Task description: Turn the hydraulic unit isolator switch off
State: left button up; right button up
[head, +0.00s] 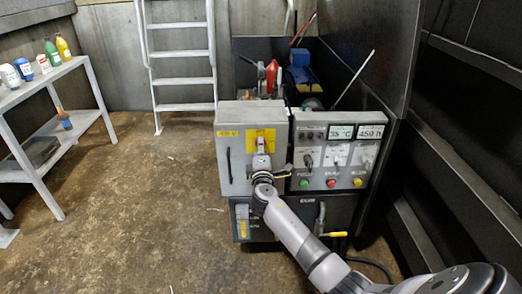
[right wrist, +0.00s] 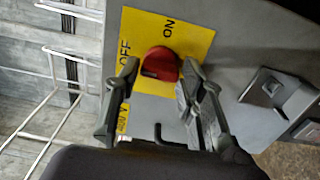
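The isolator switch is a red rotary knob (right wrist: 160,65) on a yellow plate (right wrist: 190,42) marked ON and OFF. In the head view the yellow plate (head: 251,133) is on the front of the grey cabinet (head: 235,112), and my right gripper hides the knob. My right gripper (head: 262,150) is in front of the plate. In the right wrist view my right gripper (right wrist: 158,73) is open, with one finger on each side of the knob. I cannot tell whether the fingers touch it. My left gripper is not in view.
A control panel (head: 335,120) with dials, displays and coloured buttons adjoins the cabinet at the right. A dark wall (head: 375,50) stands close on the right. A shelf (head: 45,78) with bottles is at the left, and a ladder (head: 183,82) behind. The floor at left is mostly clear.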

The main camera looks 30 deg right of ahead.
jog(key=o, duration=0.3)
jog(key=v, duration=1.2)
dwell(0.3)
